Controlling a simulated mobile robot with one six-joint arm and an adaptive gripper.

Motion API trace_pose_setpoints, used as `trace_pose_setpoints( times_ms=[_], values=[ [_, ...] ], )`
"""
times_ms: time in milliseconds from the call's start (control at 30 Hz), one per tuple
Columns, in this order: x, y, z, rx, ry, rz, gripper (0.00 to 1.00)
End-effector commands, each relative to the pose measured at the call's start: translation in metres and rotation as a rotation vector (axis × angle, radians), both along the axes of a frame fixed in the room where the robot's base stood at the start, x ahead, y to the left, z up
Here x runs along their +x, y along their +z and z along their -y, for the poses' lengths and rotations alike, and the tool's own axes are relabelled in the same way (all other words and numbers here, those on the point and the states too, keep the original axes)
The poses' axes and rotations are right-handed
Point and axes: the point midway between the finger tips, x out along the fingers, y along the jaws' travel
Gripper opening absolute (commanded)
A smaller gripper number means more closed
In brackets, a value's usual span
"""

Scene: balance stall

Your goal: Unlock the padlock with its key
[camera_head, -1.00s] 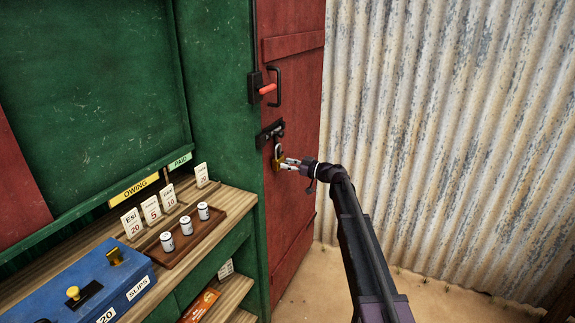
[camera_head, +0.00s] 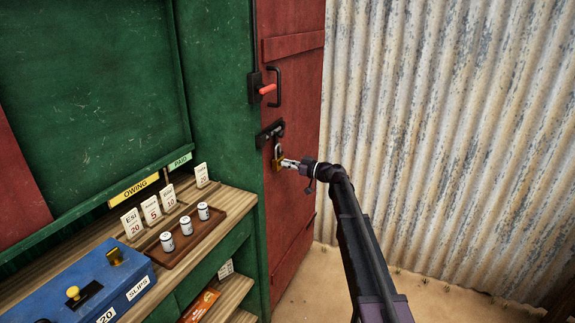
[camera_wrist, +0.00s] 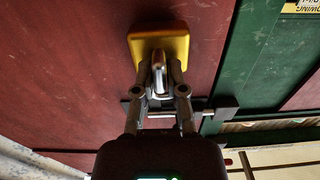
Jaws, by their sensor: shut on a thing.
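The brass-yellow padlock (camera_head: 278,164) hangs by its shackle from the dark hasp (camera_head: 270,132) on the red door. Its yellow body (camera_wrist: 176,42) is at the top of the wrist view. My gripper (camera_head: 287,163) is level with the padlock body, on its right in the head view. In the wrist view my gripper (camera_wrist: 159,68) has its fingers shut on a small grey metal piece that looks like the key (camera_wrist: 158,80). This piece is in front of the padlock body. Its far end and the keyhole are hidden, so I cannot tell how deep it sits.
A red-gripped latch (camera_head: 267,89) and a black door handle (camera_head: 277,87) are above the hasp. A wooden shelf (camera_head: 236,199) with cards, small cylinders and a blue box (camera_head: 85,286) is at the left. A corrugated wall (camera_head: 450,130) stands at the right.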

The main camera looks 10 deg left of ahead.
Motion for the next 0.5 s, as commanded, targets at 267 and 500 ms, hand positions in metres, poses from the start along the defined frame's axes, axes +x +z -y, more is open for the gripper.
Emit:
trace_pose_setpoints(
  times_ms=[267, 500],
  values=[
    [0.0002, -0.0007, -0.0001, 0.037, 0.002, -0.107, 0.0],
    [0.0014, -0.0012, 0.0002, 0.1, 0.003, -0.279, 0.0]
  ],
)
